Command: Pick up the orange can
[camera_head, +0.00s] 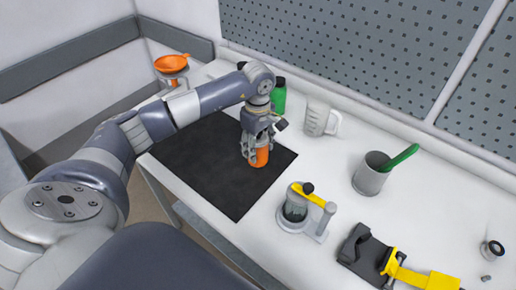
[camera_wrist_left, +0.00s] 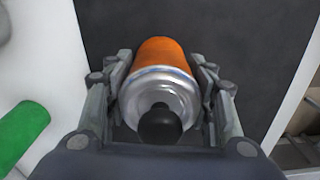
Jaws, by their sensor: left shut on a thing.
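The orange can (camera_head: 260,157) is upright on or just above the black mat (camera_head: 202,160) on the white bench; I cannot tell if it touches the mat. My left gripper (camera_head: 257,151) comes down over it from above and is shut on it. In the left wrist view the can (camera_wrist_left: 165,56), with a silver shoulder and black cap, lies between the two fingers of my left gripper (camera_wrist_left: 162,90), one on each side. My right gripper is not in view.
A green can (camera_head: 279,98) and a clear jug (camera_head: 316,118) stand behind the gripper. A grey cup (camera_head: 371,175) with a green handle, a yellow-topped device (camera_head: 298,208) and a black-and-yellow tool (camera_head: 385,262) stand to the right. The mat's left part is clear.

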